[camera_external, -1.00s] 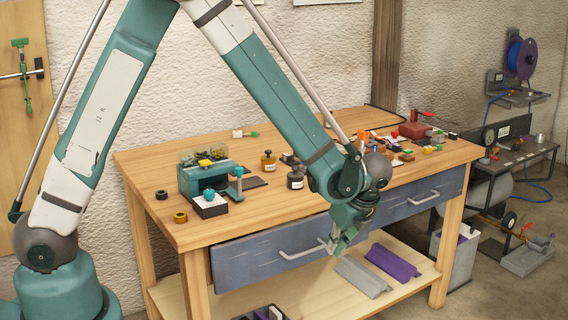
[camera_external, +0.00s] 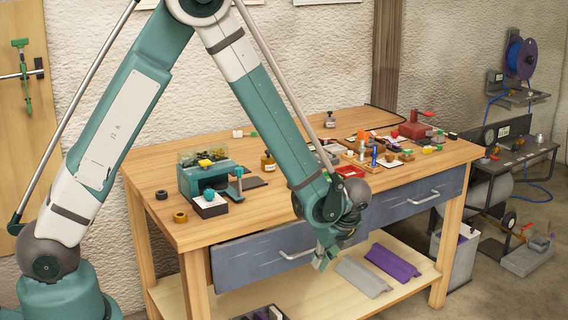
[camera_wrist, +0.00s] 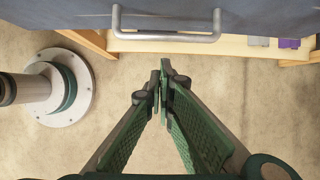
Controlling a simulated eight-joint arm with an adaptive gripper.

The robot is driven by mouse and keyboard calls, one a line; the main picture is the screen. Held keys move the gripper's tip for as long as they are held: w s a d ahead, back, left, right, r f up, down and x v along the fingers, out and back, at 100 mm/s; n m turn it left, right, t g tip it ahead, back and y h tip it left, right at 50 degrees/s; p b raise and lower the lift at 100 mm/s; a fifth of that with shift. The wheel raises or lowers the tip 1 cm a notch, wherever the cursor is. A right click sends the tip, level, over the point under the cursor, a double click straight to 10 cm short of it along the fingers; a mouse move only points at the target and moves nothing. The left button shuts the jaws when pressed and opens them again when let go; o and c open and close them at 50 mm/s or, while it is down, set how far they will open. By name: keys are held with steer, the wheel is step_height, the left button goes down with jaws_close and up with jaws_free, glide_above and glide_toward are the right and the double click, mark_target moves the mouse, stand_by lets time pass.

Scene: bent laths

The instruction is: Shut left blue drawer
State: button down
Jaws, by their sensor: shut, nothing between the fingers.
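The left blue drawer (camera_external: 245,262) is a blue-grey front under the left part of the wooden bench top, with a pale bar handle (camera_external: 297,255). I cannot tell how far it stands out from the bench. In the wrist view the drawer front (camera_wrist: 265,14) crosses the top, with its handle (camera_wrist: 165,36) below it. My gripper (camera_external: 320,264) is in front of the drawer, near the right end of the handle, and hides part of the front. In the wrist view my gripper's fingers (camera_wrist: 160,75) are together and empty, apart from the handle in the picture.
The right blue drawer (camera_external: 425,197) has its own handle. A lower shelf (camera_external: 320,292) holds a grey lath (camera_external: 360,277) and a purple lath (camera_external: 393,262). The bench top (camera_external: 225,225) carries a green box (camera_external: 205,182), jars and small parts.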

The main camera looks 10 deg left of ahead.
mark_target(305, 248)
steer(key=shift+w+a+r, duration=0.2)
steer(key=shift+w+a, duration=0.55)
steer(key=shift+w+a+b, duration=0.35)
steer(key=shift+w+a, duration=1.35)
steer(key=shift+w, duration=0.05)
steer(key=shift+a, duration=0.1)
steer(key=shift+s, duration=0.1)
